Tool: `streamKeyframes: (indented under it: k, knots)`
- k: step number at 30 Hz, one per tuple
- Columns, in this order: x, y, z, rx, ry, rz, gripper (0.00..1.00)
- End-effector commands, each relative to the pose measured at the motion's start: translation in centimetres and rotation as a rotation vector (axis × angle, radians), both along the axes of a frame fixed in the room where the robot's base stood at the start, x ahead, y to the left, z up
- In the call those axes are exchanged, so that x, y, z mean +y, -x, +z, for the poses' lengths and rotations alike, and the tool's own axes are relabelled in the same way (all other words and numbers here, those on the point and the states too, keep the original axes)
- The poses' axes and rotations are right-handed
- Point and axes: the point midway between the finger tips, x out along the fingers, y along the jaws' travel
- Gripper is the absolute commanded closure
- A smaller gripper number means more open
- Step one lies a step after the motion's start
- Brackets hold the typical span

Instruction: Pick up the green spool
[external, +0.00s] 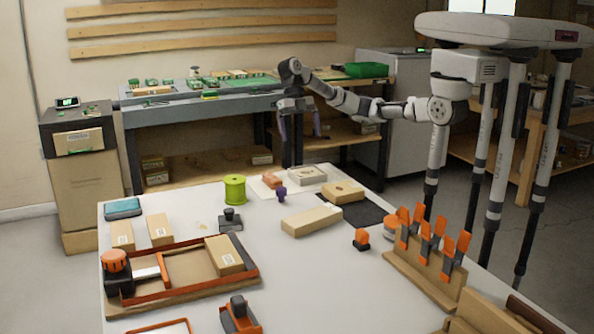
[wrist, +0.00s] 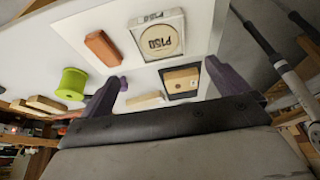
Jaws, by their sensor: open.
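The green spool (external: 235,188) stands upright on the far part of the white table (external: 270,250). In the wrist view the green spool (wrist: 72,84) shows at the left, left of my gripper's fingers. My gripper (external: 299,125) hangs beyond the table's far edge, above the tabletop height, to the right of the spool and apart from it. In the wrist view my gripper (wrist: 160,92) has its two purple fingers spread wide with nothing held between them.
Near the spool are an orange block (external: 272,181), a small purple object (external: 281,194) and a black stamp-like item (external: 230,219). A pale box (external: 311,220) lies to the right. A wooden rack with orange-handled tools (external: 430,255) stands at the right.

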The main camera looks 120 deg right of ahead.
Motion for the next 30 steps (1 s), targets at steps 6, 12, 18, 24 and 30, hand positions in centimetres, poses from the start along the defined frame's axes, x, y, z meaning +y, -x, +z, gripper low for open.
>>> streamKeyframes:
  k: [6,12,18,24,30]
  knots:
    - [0.0,0.0,0.0,0.0,0.0,0.0,0.0]
    - [0.0,0.0,0.0,0.0,0.0,0.0,0.05]
    - [0.0,0.0,0.0,0.0,0.0,0.0,0.2]
    - [0.1,-0.3,-0.1,-0.002,0.006,0.008,0.2]
    - [2.6,-6.2,-0.8,-0.059,0.13,0.182,0.2]
